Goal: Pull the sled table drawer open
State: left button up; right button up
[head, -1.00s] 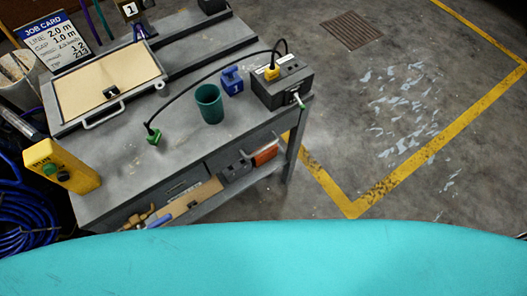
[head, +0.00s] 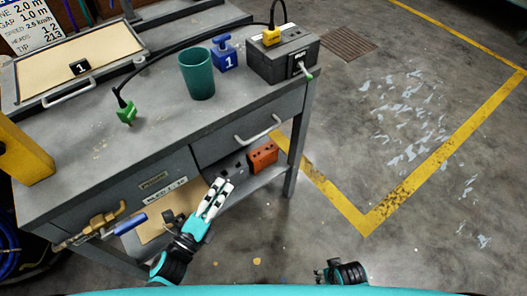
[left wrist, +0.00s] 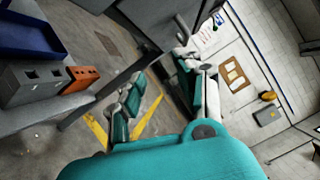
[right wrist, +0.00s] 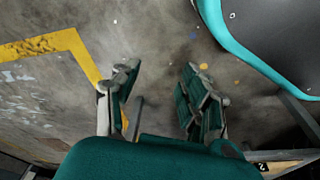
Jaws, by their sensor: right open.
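The sled table (head: 90,160) has a grey drawer (head: 215,146) at the right of its front, with a pale bar handle (head: 257,131). The drawer looks closed. My left gripper (head: 222,187) is below and left of the handle, apart from it, in front of the lower shelf. In the left wrist view its fingers (left wrist: 160,82) are spread with nothing between them, and the handle (left wrist: 181,27) shows beyond the tips. My right gripper is low at the head view's bottom edge, mostly hidden. In the right wrist view its fingers (right wrist: 162,85) are apart and empty over the floor.
An orange block (head: 262,157) sits on the lower shelf. A brass fitting (head: 103,220) protrudes at front left. Floor on the right is clear.

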aim_at(262, 133)
pick_arm(q)
jog(key=w+d+r+m, duration=0.1)
jog(key=w+d+r, duration=0.1)
jog(key=w+d, duration=0.1)
jog(key=w+d+r+m+h, duration=0.1)
jog(key=w+d+r, duration=0.1)
jog(key=w+d, duration=0.2)
jog(key=w+d+r+m, duration=0.1)
jog(key=w+d+r, duration=0.1)
jog(key=w, duration=0.4)
jog(key=shift+d+r+h, duration=0.3)
jog(key=shift+d+h, duration=0.1)
jog(key=shift+d, duration=0.35)
jog(key=shift+w+d, duration=0.15)
jog(key=shift+w, duration=0.05)
pick_arm(e)
jog(key=f, duration=0.1)
jog(key=s+f, duration=0.1)
jog(key=shift+d+f, duration=0.1)
jog(key=shift+f, duration=0.25)
pick_arm(q)
jog(key=shift+c, duration=0.3)
grip_shut()
pick_arm(e)
jog(key=shift+w+r, duration=0.1)
